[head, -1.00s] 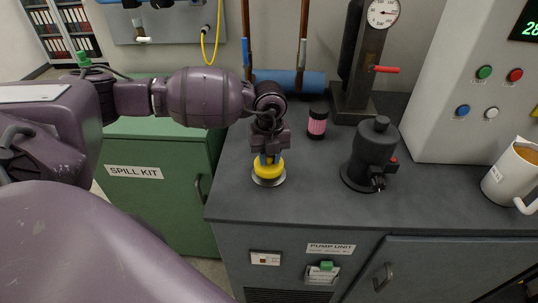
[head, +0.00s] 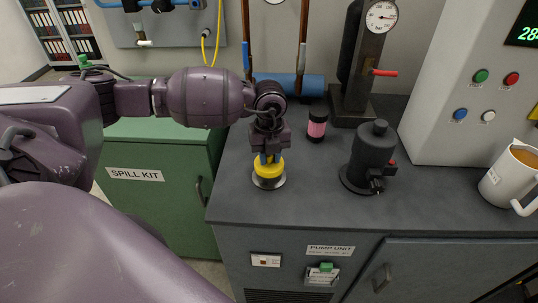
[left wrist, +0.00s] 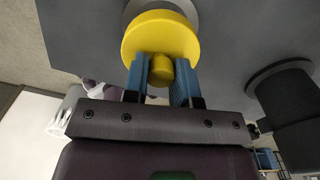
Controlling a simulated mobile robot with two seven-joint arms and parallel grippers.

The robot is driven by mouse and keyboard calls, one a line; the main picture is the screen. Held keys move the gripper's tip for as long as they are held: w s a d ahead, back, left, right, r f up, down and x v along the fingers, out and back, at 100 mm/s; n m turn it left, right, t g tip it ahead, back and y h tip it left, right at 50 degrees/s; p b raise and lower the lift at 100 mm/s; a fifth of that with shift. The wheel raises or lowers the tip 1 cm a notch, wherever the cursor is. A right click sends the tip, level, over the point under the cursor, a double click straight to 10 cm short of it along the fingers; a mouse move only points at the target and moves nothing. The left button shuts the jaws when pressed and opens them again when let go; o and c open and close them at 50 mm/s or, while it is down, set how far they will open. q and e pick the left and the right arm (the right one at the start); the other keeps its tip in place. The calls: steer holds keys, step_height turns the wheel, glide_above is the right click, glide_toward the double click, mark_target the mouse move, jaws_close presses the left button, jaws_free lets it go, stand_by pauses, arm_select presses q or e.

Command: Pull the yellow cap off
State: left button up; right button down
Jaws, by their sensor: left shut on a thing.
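The yellow cap (head: 268,169) is a round disc with a small knob, above a pale metal round base (head: 269,184) on the dark bench top. My left gripper (head: 267,158) points straight down at it. In the left wrist view, the blue fingers of my left gripper (left wrist: 160,80) are on either side of the yellow knob, shut on it, and the yellow cap (left wrist: 160,33) fills the top middle. The grey base (left wrist: 183,8) shows partly behind it. I cannot tell whether there is a gap between cap and base. My right gripper is not in view.
A pink-banded black jar (head: 317,124) and a black pump-like housing (head: 373,155) stand to the right. A gauge stand (head: 354,100) and a blue cylinder (head: 300,84) are behind. A mug (head: 508,180) stands far right. The bench front (head: 300,220) is clear.

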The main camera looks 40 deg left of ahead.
arm_select(q)
steer(key=shift+r+p, duration=0.75)
steer(key=shift+r, duration=0.5)
steer(key=shift+r+p, duration=0.45)
steer(key=shift+r, duration=0.25)
steer(key=shift+r+p, duration=0.35)
steer(key=shift+r, duration=0.2)
steer(key=shift+f, duration=0.15)
